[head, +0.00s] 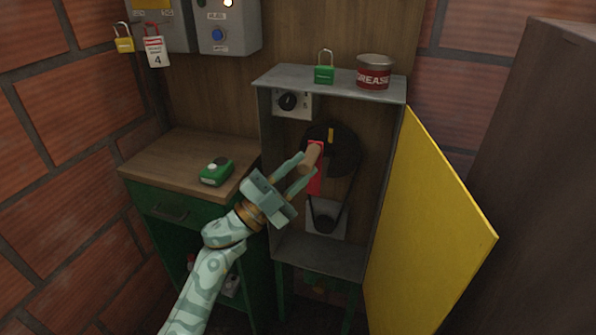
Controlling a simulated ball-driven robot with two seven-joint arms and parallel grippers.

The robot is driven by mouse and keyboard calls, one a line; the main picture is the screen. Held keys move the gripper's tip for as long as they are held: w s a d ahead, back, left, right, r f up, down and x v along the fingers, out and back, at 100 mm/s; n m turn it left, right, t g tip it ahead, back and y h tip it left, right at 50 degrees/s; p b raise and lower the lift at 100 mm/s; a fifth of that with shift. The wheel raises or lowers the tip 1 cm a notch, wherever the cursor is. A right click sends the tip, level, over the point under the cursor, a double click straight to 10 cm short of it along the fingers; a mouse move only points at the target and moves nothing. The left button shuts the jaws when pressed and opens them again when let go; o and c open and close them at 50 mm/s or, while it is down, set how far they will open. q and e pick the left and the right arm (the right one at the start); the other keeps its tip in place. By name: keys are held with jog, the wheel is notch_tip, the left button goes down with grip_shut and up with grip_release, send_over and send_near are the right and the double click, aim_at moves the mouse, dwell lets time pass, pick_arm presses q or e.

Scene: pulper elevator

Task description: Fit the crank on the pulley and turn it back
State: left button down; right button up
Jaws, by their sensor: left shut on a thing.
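The crank (315,182) has a red arm and a brown wooden handle, and it stands nearly upright in front of the large black pulley (345,152) inside the open grey cabinet. My left gripper (300,168) is shut on the crank's wooden handle, its fingers reaching in from the lower left. The crank and gripper cover part of the pulley's left side and middle. I cannot tell whether the crank is seated on the pulley. A yellow mark (331,135) shows near the pulley's top. My right gripper is not in view.
The yellow door (425,235) stands open to the right of the cabinet (268,150). A belt runs to a smaller lower pulley (324,222). A green padlock (324,74) and a grease tin (374,72) sit on top. A green device (216,172) lies on the left bench.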

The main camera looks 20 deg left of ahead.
pick_arm(q)
jog(key=shift+w, duration=0.45)
dwell(0.5)
jog(key=shift+w, duration=0.55)
dwell(0.8)
jog(key=shift+w+b, duration=0.4)
jog(key=shift+w, duration=0.25)
dwell(0.4)
jog(key=shift+w, duration=0.4)
jog(key=shift+t+b, duration=0.3)
jog(key=n+t, duration=0.1)
jog(key=a+n+y+b, duration=0.1)
jog(key=shift+a+f+n+t, duration=0.15)
jog(key=shift+a+n+t, duration=0.05)
jog(key=shift+n+t, duration=0.2)
